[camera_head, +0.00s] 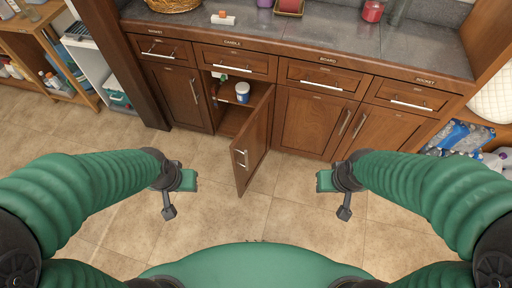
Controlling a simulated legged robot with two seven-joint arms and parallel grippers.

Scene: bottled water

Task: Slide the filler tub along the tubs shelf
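A white tub with a blue band (242,92) stands upright on a shelf (227,97) inside the open lower cabinet; I cannot read its label to tell if it is the filler tub. The cabinet door (254,142) is swung out toward me, to the right of the opening. My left gripper (170,208) is over the floor, in front of and left of the open cabinet, apart from the tub. My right gripper (344,208) is over the floor, right of the open door. Both look empty; their finger gap is not clear.
Small items (217,88) sit at the shelf's left side, partly hidden. A grey counter (330,50) runs above labelled drawers. Wooden racks (30,60) stand at the left, and packs of bottles (455,137) lie at the right. The tiled floor (270,200) between my arms is clear.

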